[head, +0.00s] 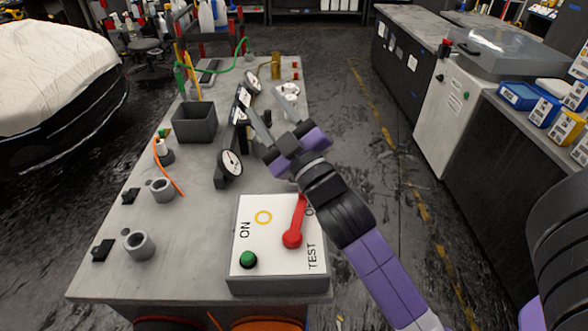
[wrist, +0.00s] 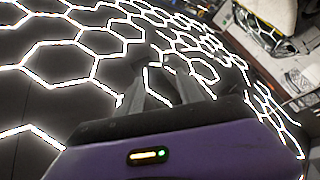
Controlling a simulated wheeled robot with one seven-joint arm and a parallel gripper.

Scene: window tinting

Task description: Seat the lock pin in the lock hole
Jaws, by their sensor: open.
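My gripper (head: 267,108) is open and empty, raised over the right side of the bench with its fingers pointing up and away. Its two grey fingers also show in the wrist view (wrist: 166,75), apart against the ceiling, with nothing between them. On the near end of the bench is a white-topped box (head: 277,262) marked ON and TEST. I cannot pick out the lock pin for certain.
On the bench (head: 195,235) stand a dark bin (head: 195,121), a round dial (head: 231,163), grey cups (head: 139,243) and an orange cord (head: 169,169). A green hose (head: 215,67) lies farther back. A covered car (head: 55,75) stands left. The floor right of the bench is clear.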

